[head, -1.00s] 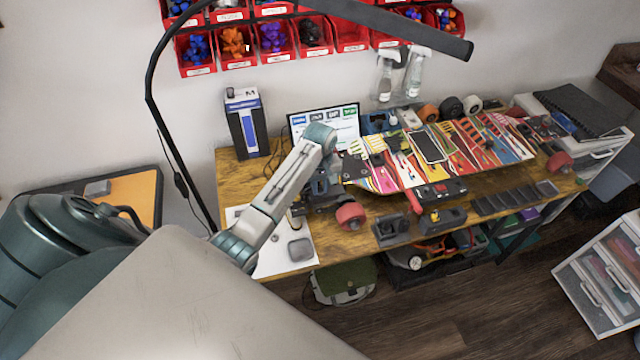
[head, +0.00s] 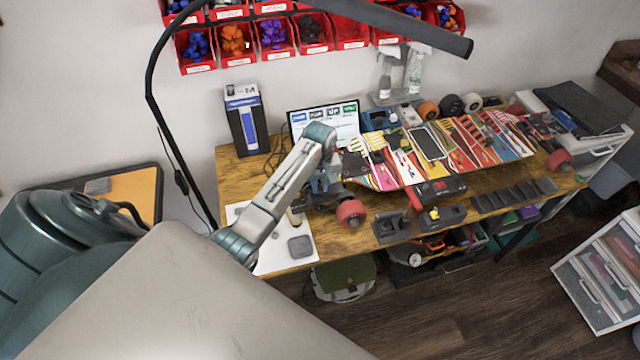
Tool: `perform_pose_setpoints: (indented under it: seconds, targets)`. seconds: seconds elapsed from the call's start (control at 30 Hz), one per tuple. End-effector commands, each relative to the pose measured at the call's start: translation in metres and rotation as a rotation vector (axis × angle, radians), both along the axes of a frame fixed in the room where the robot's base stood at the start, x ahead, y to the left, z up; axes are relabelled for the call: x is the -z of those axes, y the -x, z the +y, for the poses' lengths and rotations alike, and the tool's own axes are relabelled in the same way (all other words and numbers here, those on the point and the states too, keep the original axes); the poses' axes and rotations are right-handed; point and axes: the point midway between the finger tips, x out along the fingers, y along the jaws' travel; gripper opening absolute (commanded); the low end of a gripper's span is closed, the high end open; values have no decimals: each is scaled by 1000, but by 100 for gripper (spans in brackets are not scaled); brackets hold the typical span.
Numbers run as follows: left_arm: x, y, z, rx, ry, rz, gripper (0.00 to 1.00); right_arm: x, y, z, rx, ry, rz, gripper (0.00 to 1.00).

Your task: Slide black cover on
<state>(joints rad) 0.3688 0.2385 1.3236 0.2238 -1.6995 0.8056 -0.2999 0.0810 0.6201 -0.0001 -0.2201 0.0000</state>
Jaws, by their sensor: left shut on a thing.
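The skateboard (head: 385,172) lies across the workbench with its bright striped underside up. Its left end has a red wheel (head: 351,213) and a truck. My left gripper (head: 326,187) is at this left end, beside the truck and behind the red wheel. It is shut on a small dark piece, which I take to be the black cover. The arm and gripper hide most of this piece, so I cannot tell whether it touches the board. My right gripper is not in view.
A phone-like black slab (head: 428,143) lies on the board. Black holders (head: 391,227) and a black tray (head: 513,197) line the bench's front edge. A white mat (head: 272,258) with a grey box (head: 300,246) is at the left. A lit screen (head: 325,121) stands behind.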

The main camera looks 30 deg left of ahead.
Motion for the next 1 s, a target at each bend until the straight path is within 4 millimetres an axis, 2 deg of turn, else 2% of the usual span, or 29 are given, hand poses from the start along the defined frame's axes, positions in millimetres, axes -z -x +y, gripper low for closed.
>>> perform_pose_setpoints:
  seconds: [0.43,0.8,1.0]
  targets:
    - [1,0,0,0,0,0,0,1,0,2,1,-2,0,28]
    - [16,0,0,0,1,1,0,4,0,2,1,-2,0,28]
    - [18,0,0,0,0,0,0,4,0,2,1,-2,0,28]
